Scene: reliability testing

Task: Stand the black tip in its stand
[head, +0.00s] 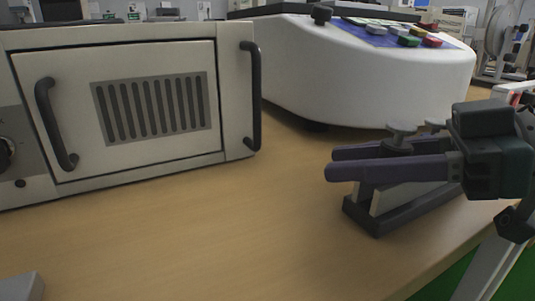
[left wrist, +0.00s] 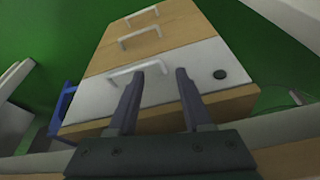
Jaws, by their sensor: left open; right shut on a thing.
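The stand (head: 378,221) is a dark, low base with a grey upright plate, on the wooden table at the right in the head view. My right gripper (head: 332,163) reaches over it from the right, its two long fingers pointing left. The fingers are shut on a dark piece with a flat grey top, seemingly the black tip (head: 397,147). Its lower part is hidden by the near finger, so I cannot tell whether it touches the stand. My left gripper (left wrist: 156,80) is open and empty in the left wrist view.
A grey box device (head: 150,165) with black handles stands at the left of the table. A large white machine (head: 370,80) with coloured buttons stands behind the stand. A drawer cabinet (left wrist: 200,60) shows beyond my left gripper.

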